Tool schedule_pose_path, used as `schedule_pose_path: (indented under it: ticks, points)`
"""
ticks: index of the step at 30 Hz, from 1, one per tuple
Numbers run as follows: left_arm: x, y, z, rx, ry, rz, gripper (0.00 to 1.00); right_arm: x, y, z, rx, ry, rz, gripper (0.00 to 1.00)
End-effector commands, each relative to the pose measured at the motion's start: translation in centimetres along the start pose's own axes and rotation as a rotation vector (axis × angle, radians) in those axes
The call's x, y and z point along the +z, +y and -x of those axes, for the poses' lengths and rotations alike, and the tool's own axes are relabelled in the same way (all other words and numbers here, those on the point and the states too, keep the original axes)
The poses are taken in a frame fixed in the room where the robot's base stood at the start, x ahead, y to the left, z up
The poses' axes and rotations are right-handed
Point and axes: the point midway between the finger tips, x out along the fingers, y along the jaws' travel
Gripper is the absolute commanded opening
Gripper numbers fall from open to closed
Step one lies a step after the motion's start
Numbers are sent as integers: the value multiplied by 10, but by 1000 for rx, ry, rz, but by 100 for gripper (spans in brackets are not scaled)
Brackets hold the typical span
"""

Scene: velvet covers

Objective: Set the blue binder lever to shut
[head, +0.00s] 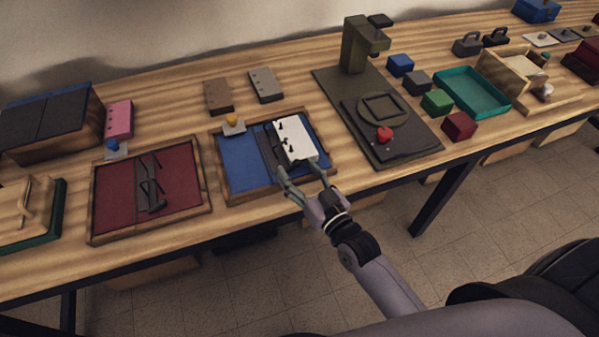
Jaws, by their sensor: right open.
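The blue binder (235,166) lies open on the table in a brown wooden frame. A white block (296,140) with small dark marks lies over the binder's right side, beside a dark strip with the ring mechanism. My right gripper (298,172) is open at the binder's front right corner, its fingers near the white block's front end. I cannot tell if they touch it. My left gripper is out of view.
A red binder (180,180) with a blue knob (112,146) lies to the left. A brown and a grey punched block (265,85) lie behind. A dark press (360,50) with a red knob stands to the right, beside coloured cubes and a teal tray (473,91).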

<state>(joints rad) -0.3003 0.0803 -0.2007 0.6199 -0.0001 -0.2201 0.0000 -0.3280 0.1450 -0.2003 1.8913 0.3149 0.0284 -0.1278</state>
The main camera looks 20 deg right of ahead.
Motion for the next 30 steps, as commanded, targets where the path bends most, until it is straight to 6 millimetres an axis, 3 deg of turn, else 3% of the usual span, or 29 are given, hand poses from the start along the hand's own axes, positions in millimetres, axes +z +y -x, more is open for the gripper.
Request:
schedule_pose_path:
  ticks: [5, 8, 21, 30]
  points:
    - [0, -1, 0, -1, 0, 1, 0, 0, 0, 6, 0, 1, 0, 56]
    - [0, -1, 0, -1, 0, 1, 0, 0, 0, 20, 0, -1, 0, 56]
    - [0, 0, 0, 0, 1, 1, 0, 1, 0, 106, 0, -3, 0, 56]
    - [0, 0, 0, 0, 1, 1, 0, 0, 0, 121, 0, 0, 1, 56]
